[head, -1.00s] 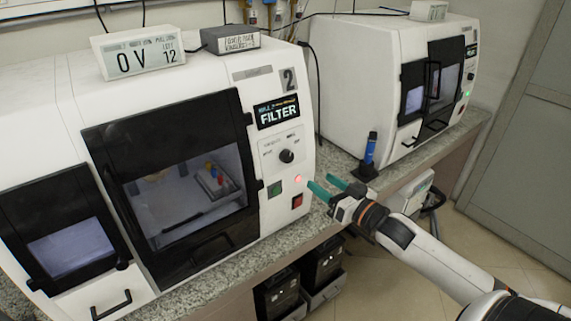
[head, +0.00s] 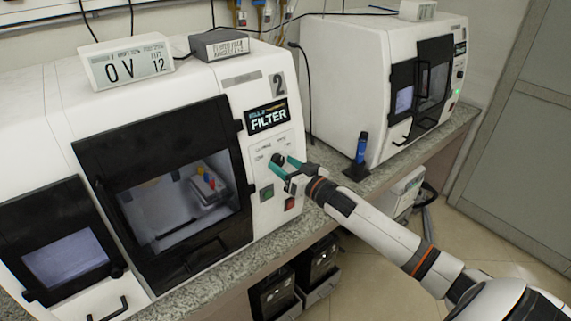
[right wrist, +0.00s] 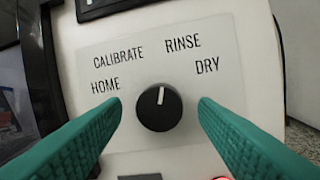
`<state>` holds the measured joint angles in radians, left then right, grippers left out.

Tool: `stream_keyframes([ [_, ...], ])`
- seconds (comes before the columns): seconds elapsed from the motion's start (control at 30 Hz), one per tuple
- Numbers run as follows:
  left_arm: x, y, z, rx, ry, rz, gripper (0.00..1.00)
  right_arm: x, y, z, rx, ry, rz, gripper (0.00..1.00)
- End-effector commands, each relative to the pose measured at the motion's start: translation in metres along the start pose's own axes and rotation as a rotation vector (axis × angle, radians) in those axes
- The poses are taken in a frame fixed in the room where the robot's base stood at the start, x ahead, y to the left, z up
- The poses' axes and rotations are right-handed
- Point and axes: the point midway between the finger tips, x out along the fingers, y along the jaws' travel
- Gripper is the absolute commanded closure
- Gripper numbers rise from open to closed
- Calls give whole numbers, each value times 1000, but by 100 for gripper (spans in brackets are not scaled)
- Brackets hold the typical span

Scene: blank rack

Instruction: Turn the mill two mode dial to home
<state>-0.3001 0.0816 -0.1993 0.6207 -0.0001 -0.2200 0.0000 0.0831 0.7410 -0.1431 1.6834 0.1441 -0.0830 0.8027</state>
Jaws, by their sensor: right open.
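The mode dial of mill two is a round black knob (right wrist: 159,107) on a white panel (right wrist: 82,75). Its white pointer line points up and slightly right, between CALIBRATE and RINSE, nearer RINSE. The word HOME (right wrist: 105,83) is at the knob's left. In the head view the dial (head: 278,158) is partly behind my fingertips. My right gripper (head: 284,166) is open and empty in front of the dial. In the right wrist view its green fingers (right wrist: 159,104) frame the knob with gaps on both sides. My left gripper is not in view.
Below the dial are a green button (head: 267,194) and a red switch (head: 290,204). The black-framed mill door (head: 228,130) is left of the panel. A blue tool in a black stand (head: 360,150) is on the counter to the right, before the second machine (head: 340,60).

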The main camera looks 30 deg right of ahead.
Motion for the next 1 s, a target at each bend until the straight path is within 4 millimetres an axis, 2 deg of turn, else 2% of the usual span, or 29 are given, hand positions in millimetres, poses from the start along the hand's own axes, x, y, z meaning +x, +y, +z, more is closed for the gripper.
stream_keyframes([
  [0.3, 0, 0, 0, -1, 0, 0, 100, 2, 0, 0, 0, 1, 0, 46],
  [0.5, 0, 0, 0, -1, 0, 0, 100, 2, 0, 0, 0, 1, 0, 78],
  [0.57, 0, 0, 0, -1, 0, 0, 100, 2, 0, 0, 0, 1, 0, 88],
  [0.6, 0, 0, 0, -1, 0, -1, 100, 2, 0, 0, 0, 1, 0, 90],
  [1.0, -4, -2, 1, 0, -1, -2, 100, 2, -1, 1, -96, 9, 12, 90],
])
